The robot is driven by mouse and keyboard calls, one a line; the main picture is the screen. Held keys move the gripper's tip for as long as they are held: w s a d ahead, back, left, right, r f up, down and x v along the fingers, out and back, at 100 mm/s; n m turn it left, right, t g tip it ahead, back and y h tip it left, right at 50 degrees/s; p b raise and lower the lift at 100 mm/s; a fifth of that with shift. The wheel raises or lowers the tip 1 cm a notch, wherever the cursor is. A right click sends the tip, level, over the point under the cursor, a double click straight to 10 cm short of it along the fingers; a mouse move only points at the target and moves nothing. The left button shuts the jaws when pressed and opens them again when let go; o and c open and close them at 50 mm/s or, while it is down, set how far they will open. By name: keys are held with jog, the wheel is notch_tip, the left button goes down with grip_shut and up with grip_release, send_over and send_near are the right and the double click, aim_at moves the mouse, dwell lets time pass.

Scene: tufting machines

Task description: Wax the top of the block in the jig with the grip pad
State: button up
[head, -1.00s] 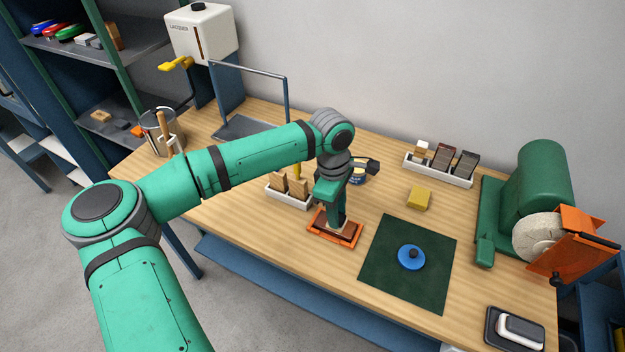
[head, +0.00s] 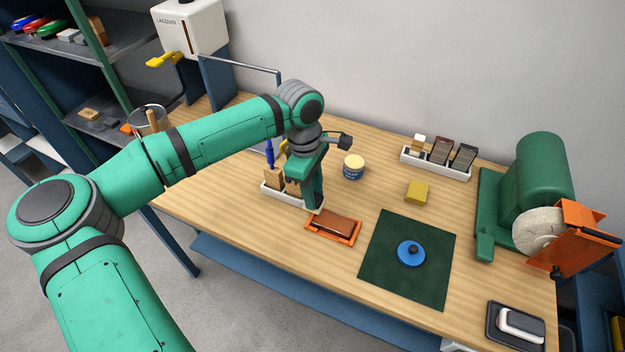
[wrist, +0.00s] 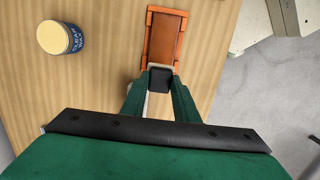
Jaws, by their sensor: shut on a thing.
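The orange jig (head: 352,240) lies on the bench with a flat reddish-brown block (head: 333,225) in it. The jig (wrist: 152,20) and block (wrist: 164,42) also show beyond the fingertips in the wrist view. My gripper (head: 313,203) points down just left of the jig, by the white holder. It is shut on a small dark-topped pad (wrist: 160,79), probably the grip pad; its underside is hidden. In the wrist view my gripper (wrist: 160,85) shows this pad between its fingers.
A white holder (head: 280,198) with wooden-handled pieces stands left of the jig, partly behind my gripper. A green mat (head: 390,275) with a blue knobbed disc (head: 411,253) lies to the right. A yellow sponge-like block (head: 417,191), a rack (head: 436,171) and a green machine (head: 535,185) stand farther right.

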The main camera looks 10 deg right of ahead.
jog(key=shift+r, duration=2.15)
jog(key=shift+d, duration=0.15)
